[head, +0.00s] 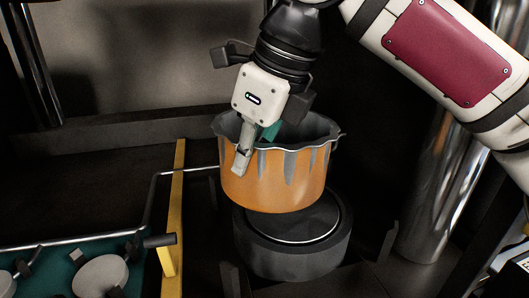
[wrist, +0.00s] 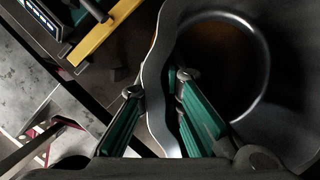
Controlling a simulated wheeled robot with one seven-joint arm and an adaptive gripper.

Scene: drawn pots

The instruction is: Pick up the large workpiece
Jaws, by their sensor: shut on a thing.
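The large workpiece is an orange pot (head: 285,182) with a wavy grey rim and grey drips, in the middle of the head view. My gripper (head: 254,148) is shut on the left part of its rim, one finger outside the wall and one inside. In the wrist view the pot's dark inside (wrist: 222,65) fills the right half, and my gripper (wrist: 161,82) has its green fingers on both sides of the wall. The pot is over a round dark stand (head: 300,258), offset toward its back left.
A yellow bar (head: 172,225) stands left of the pot, and a thin metal rod runs from near it toward the pot. A teal tray (head: 45,262) with pale round parts lies at the lower left. A metal column (head: 432,200) rises on the right.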

